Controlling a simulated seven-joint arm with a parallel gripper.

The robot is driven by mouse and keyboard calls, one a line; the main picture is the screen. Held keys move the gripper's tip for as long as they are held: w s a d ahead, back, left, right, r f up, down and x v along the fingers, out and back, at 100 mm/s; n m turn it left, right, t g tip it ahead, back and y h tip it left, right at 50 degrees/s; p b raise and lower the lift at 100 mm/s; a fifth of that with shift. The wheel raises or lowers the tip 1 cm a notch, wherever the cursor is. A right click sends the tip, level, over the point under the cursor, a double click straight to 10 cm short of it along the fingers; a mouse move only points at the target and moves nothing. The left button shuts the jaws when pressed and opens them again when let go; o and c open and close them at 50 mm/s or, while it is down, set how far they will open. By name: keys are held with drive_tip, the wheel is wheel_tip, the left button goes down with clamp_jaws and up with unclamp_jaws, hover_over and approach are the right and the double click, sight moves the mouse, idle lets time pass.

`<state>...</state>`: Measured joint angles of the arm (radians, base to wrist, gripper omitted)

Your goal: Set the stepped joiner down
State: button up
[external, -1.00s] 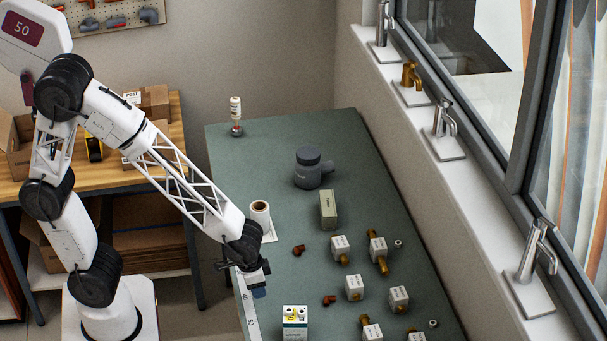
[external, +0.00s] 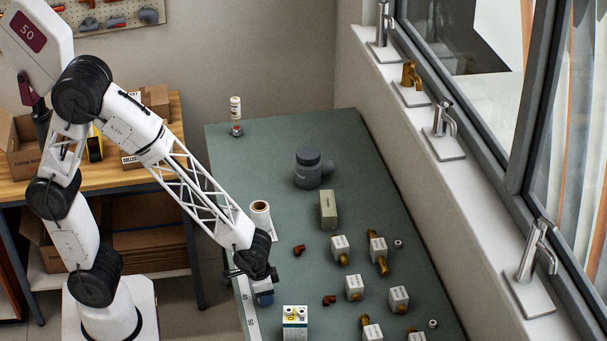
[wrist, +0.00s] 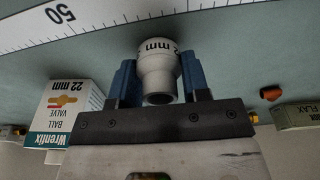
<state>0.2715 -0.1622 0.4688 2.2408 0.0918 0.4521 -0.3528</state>
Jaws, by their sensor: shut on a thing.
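The stepped joiner (wrist: 158,68) is a pale grey stepped pipe piece with "mm" printed on its wider end. In the wrist view it sits between the blue fingers of my gripper (wrist: 157,82), which is shut on it. In the external view my gripper (external: 262,292) is low over the near left part of the green bench, beside the printed ruler strip; the joiner itself cannot be made out there. Whether the joiner touches the bench surface I cannot tell.
A ball valve box (external: 295,322) stands right of my gripper, also in the wrist view (wrist: 72,110). The ruler strip (external: 247,310) runs along the left edge.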

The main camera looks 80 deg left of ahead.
drive_tip(key=shift+f, duration=0.3)
drive_tip(key=shift+f, duration=0.1)
drive_tip(key=o, duration=0.9)
wheel_tip(320, 180, up, 12)
drive_tip(key=s, duration=0.1)
drive_tip(key=shift+s, duration=0.4)
idle(0.6)
drive_tip(key=s+a+r, duration=0.6)
drive_tip(key=s, duration=0.3)
drive_tip(key=s+a+r, duration=0.6)
drive_tip(key=s, duration=0.3)
drive_tip(key=shift+a+r+t, duration=0.3)
drive_tip(key=shift+r+t, duration=0.05)
drive_tip(key=shift+t, duration=0.05)
